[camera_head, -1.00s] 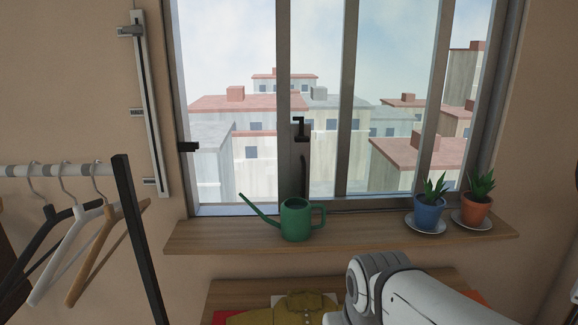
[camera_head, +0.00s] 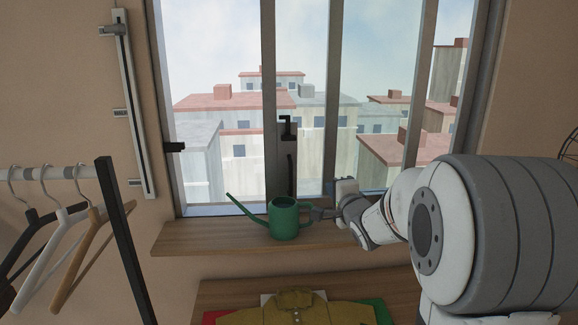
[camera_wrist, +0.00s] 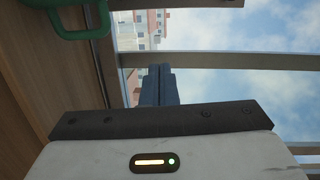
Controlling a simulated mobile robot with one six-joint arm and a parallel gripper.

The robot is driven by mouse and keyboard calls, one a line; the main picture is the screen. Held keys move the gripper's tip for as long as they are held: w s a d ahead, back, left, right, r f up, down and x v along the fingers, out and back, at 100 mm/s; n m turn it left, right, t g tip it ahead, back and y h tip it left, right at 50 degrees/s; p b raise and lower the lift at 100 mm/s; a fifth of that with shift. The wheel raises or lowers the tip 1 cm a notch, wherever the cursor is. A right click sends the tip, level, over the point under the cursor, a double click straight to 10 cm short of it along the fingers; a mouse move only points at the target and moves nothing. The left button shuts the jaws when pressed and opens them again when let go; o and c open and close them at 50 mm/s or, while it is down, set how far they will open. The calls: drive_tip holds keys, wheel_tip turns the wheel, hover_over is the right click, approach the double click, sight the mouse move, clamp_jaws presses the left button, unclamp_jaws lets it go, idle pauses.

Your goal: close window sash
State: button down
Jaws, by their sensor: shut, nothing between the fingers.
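The window sash (camera_head: 283,160) is a grey-framed sliding panel. Its left upright carries a black latch (camera_head: 287,127) and a dark pull handle below it. The gap left of this upright looks open, with a black catch (camera_head: 175,147) on the left window frame (camera_head: 157,110). My gripper (camera_head: 318,213) is low at the window, right of the handle and just beside the watering can. In the wrist view the fingers (camera_wrist: 157,72) are together and empty, pointing toward a grey window bar (camera_wrist: 215,60). Whether they touch the sash cannot be told.
A green watering can (camera_head: 284,219) stands on the wooden sill (camera_head: 200,237), its handle close to my gripper; it also shows in the wrist view (camera_wrist: 82,33). A folded yellow shirt (camera_head: 290,309) lies below. A clothes rack with hangers (camera_head: 75,230) stands left. My arm covers the right sill.

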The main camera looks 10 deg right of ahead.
drive_tip(key=w+m+t+y, duration=0.1)
drive_tip(key=w, duration=0.1)
drive_tip(key=p, duration=0.2)
approach(301, 165)
drive_tip(key=shift+t+y, duration=0.3)
drive_tip(key=shift+y, duration=0.1)
drive_tip(key=w, duration=0.1)
drive_tip(key=w+r, duration=0.1)
drive_tip(key=w, duration=0.1)
drive_tip(key=w+d, duration=0.1)
drive_tip(key=shift+w+d+r, duration=0.1)
drive_tip(key=shift+w+r, duration=0.05)
drive_tip(key=shift+r, duration=0.25)
drive_tip(key=a, duration=0.3)
drive_tip(key=shift+a+r+m+p, duration=0.3)
drive_tip(key=shift+a, duration=0.1)
